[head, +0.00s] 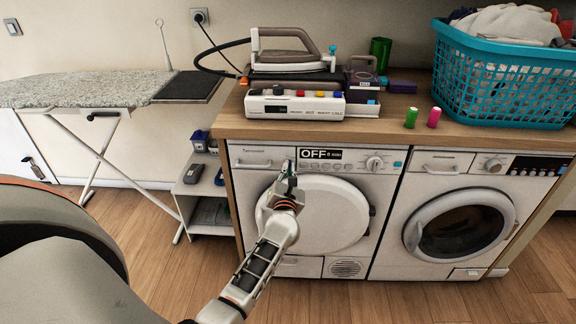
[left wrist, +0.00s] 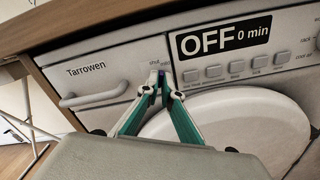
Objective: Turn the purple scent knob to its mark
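The purple scent knob (left wrist: 160,84) is on the front panel of the left-hand machine, between its drawer handle and the display. In the head view my left gripper (head: 288,166) is against the panel and hides the knob. Small lettering stands just above the fingertips, but the knob's mark cannot be made out. My right gripper is not in view.
The display (left wrist: 222,39) reads OFF 0 min, with a row of buttons (left wrist: 238,68) below it. The drawer handle (left wrist: 94,95) juts out left of my fingers. The round door (head: 325,215) lies below. A wooden worktop (head: 390,130) overhangs the panel.

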